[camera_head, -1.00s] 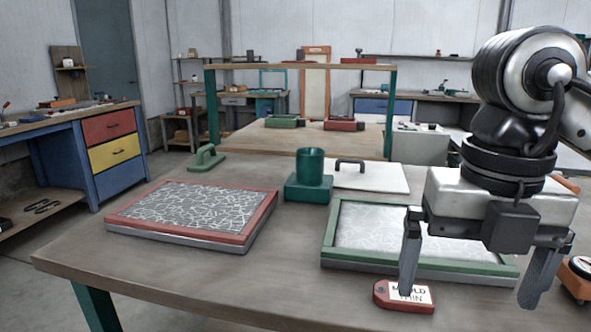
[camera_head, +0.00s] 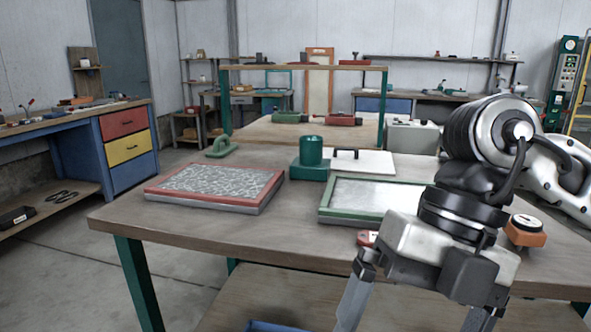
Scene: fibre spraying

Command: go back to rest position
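My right gripper (camera_head: 412,325) hangs at the lower right, in front of the table's front edge, with its two fingers wide apart and nothing seen between them. The fingertips run to the bottom edge of the picture. The red-framed mold (camera_head: 218,184) with a white fibre pattern lies on the table (camera_head: 250,228) at the left. The green-framed mold (camera_head: 375,195) lies to the right and its surface looks plain white; my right arm hides its right part. A red tag (camera_head: 366,238) is mostly hidden behind my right gripper. My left gripper is out of view.
A green cup on a base (camera_head: 311,158) stands behind the molds, beside a white lid with a black handle (camera_head: 362,161). A green handled tool (camera_head: 221,148) lies at the back left. An orange device with a dial (camera_head: 525,231) stands right of my arm. The table's front left is clear.

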